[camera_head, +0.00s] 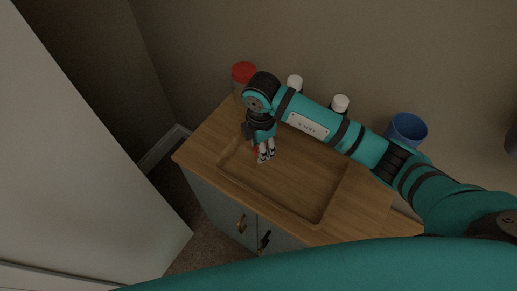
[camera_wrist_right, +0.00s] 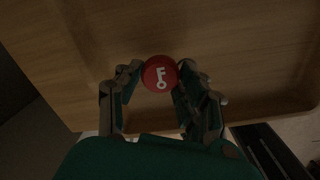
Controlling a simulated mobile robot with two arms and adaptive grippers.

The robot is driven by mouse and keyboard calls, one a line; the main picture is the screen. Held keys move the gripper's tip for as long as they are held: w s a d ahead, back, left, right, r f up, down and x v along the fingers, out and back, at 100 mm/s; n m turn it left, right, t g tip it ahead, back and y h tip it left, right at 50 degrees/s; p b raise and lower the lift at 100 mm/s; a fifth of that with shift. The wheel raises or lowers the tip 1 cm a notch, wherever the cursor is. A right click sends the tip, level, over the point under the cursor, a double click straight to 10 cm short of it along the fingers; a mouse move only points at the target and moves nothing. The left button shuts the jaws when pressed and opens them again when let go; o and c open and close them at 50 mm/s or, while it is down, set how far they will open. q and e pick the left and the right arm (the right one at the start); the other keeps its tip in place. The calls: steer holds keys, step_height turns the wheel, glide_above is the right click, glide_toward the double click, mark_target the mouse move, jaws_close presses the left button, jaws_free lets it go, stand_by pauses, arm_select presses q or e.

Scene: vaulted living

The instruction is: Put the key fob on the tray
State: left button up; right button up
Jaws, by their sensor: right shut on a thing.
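The key fob (camera_wrist_right: 160,73) is a round red disc with a white key symbol, seen in the right wrist view between my right fingertips. My right gripper (camera_wrist_right: 158,80) is shut on it. In the head view my right gripper (camera_head: 266,153) points down over the left part of the tray (camera_head: 290,184), and only a bit of red shows by the fingers. The tray is a shallow wooden one with a raised rim, on top of the cabinet. I cannot tell whether the fob touches the tray floor. My left gripper is not in view.
On the cabinet (camera_head: 205,147), behind the tray, stand a red-lidded jar (camera_head: 243,72), two white-capped bottles (camera_head: 294,82) (camera_head: 340,103) and a blue cup (camera_head: 406,128). My right arm passes in front of them. The tray's middle and right are clear. A wall is behind.

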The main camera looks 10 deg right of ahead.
steer(key=shift+w+a, duration=0.2)
steer(key=shift+w, duration=0.1)
steer(key=shift+f, duration=0.25)
step_height(320, 180, down, 2)
steer(key=shift+f+p, duration=0.15)
steer(key=shift+p, duration=0.4)
steer(key=shift+f, duration=0.4)
steer(key=shift+f, duration=0.15)
steer(key=o, duration=0.9)
steer(key=shift+o, duration=0.2)
